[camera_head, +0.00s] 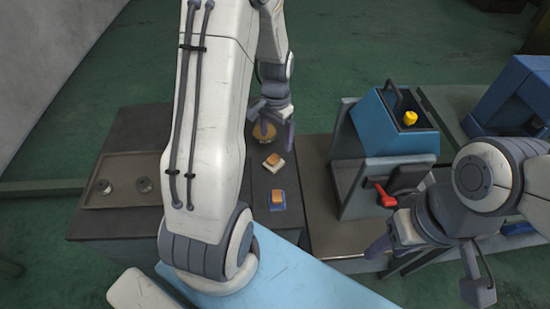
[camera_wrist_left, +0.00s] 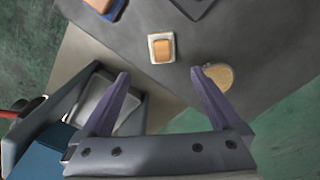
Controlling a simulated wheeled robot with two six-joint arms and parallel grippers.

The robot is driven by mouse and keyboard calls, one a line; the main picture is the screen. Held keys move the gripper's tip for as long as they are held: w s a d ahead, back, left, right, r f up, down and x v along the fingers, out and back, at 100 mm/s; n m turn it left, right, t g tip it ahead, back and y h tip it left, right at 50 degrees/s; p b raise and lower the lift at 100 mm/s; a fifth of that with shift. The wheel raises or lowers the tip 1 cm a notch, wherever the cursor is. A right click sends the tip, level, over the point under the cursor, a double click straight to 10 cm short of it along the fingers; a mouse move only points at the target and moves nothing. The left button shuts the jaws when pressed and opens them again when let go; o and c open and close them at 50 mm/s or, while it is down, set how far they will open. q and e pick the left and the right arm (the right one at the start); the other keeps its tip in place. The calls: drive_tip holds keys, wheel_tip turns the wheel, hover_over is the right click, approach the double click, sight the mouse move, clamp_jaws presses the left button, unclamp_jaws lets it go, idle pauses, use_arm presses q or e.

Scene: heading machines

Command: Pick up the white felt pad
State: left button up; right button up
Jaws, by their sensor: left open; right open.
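The white felt pad (camera_head: 278,172) lies on the dark bench top with a tan-orange block on it. In the left wrist view the pad (camera_wrist_left: 153,39) shows as a white square border around the block, just beyond and between my fingertips. My left gripper (camera_head: 272,135) is open and empty above the bench, a little behind the pad in the head view; its fingers also show in the left wrist view (camera_wrist_left: 160,73). My right gripper (camera_head: 388,248) is at the lower right by the blue machine; its fingers are partly hidden.
A blue pad (camera_head: 278,208) with a similar block lies nearer in the head view. A round tan disc (camera_wrist_left: 222,74) is beside one left fingertip. A tray (camera_head: 122,160) with two metal pieces is at left. The blue machine (camera_head: 375,125) with a red handle (camera_head: 385,197) stands right.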

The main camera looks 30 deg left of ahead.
sight(275, 157)
use_arm(q)
drive_tip(key=f, duration=0.3)
drive_tip(key=f+p, duration=0.1)
drive_tip(key=f, duration=0.1)
drive_tip(key=shift+a+f, duration=0.15)
drive_tip(key=shift+a, duration=0.15)
drive_tip(key=shift+f+p, duration=0.35)
drive_tip(key=shift+f, duration=0.15)
wheel_tip(275, 157, down, 3)
drive_tip(key=shift+d+f+p, duration=0.1)
drive_tip(key=shift+f+p, duration=0.05)
drive_tip(key=shift+p, duration=0.6)
drive_tip(key=shift+f, duration=0.55)
clamp_jaws()
